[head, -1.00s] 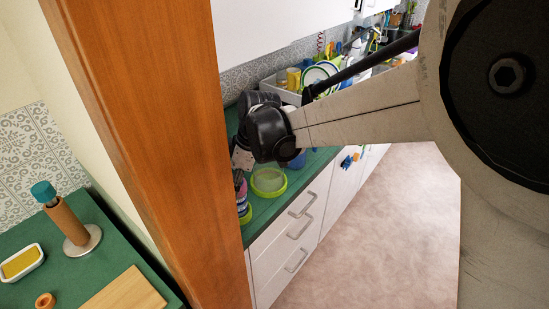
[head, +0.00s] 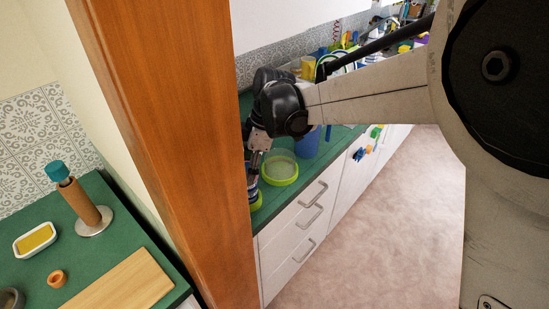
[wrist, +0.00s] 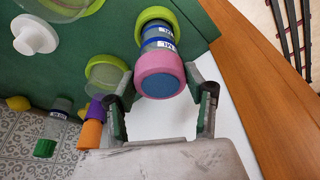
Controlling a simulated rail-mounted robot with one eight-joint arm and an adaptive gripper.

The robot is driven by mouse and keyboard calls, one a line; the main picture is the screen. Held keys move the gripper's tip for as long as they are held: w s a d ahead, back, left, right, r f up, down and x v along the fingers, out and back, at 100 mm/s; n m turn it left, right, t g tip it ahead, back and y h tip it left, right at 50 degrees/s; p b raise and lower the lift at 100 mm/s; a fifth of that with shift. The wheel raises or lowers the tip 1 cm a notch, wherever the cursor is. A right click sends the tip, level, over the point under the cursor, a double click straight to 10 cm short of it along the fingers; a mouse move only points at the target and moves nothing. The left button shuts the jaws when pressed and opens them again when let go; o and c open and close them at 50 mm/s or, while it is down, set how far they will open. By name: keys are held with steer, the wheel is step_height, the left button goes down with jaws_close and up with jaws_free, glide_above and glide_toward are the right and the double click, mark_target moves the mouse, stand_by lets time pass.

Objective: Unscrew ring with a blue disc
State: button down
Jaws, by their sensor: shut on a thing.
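The ring (wrist: 160,69) is pink and has a blue disc (wrist: 160,86) in its face. It caps a jar (wrist: 157,43) with blue bands, white labels and a lime-green ring at the far end. My gripper (wrist: 160,88) is shut on the pink ring, with one dark finger on each side of it in the wrist view. In the head view my gripper (head: 257,158) points down at the jar, which stands near the counter's front edge, partly hidden behind the wooden post. The pink ring cannot be made out there.
A lime-green-rimmed jar (head: 280,169) stands close beside the held one. A blue container (head: 308,143) is farther back. The wooden post (head: 165,140) stands close on the left. In the wrist view, orange (wrist: 90,133) and green-capped (wrist: 47,145) items stand near the tiled wall.

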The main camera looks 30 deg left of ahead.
steer(key=shift+r+p, duration=0.4)
steer(key=shift+r, duration=0.55)
stand_by(0.6)
steer(key=shift+r+p, duration=0.9)
steer(key=shift+r, duration=1.15)
